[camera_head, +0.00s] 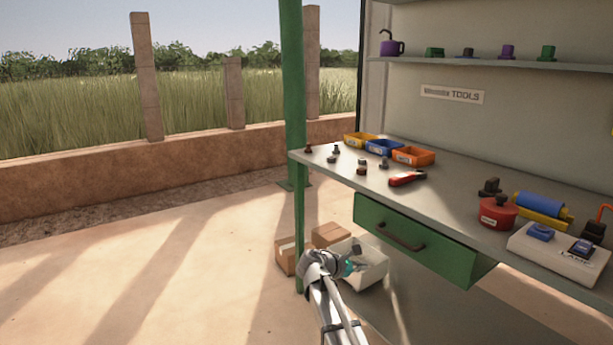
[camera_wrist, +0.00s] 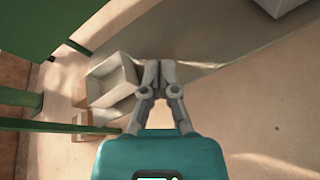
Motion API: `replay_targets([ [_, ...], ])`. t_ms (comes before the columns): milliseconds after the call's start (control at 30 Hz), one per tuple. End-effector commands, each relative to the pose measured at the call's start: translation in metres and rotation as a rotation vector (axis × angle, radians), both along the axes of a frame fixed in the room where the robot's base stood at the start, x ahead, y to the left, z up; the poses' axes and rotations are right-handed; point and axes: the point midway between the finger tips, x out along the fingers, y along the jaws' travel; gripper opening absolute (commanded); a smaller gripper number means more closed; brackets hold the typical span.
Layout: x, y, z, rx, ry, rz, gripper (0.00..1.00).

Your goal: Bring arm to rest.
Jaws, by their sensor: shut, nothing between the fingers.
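My arm (camera_head: 327,290) reaches up from the bottom of the head view, out in front of the bench and below its top. My gripper (camera_head: 355,254) is seen small there, in front of the white bin. In the wrist view my gripper (camera_wrist: 158,68) shows with its two grey fingers together and nothing between them. It is over the floor, to the right of the white bin in that picture. It touches nothing that I can make out.
The white bin (camera_head: 372,267) and cardboard boxes (camera_head: 328,234) stand on the floor close by. The green drawer (camera_head: 400,238) juts out under the bench top (camera_head: 445,205). The bench holds small bins, a red-handled tool (camera_head: 407,179) and a lamp switch box (camera_head: 556,256). Floor at left is clear.

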Motion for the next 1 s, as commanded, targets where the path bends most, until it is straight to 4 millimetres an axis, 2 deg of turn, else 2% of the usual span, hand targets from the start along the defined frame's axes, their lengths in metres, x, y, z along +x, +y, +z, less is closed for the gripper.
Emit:
replay_targets([
  [33, -0.019, -0.011, -0.01, 0.077, -0.029, -0.045, 0.0],
  [200, -0.064, -0.028, -0.043, 0.351, -0.137, -0.221, 0.0],
  [400, -0.118, -0.036, -0.077, 0.644, -0.25, -0.468, 0.0],
  [700, -0.195, -0.026, -0.11, 1.006, -0.373, -0.9, 0.0],
  [1000, -0.238, -0.01, -0.119, 1.181, -0.417, -1.196, 0.0],
])
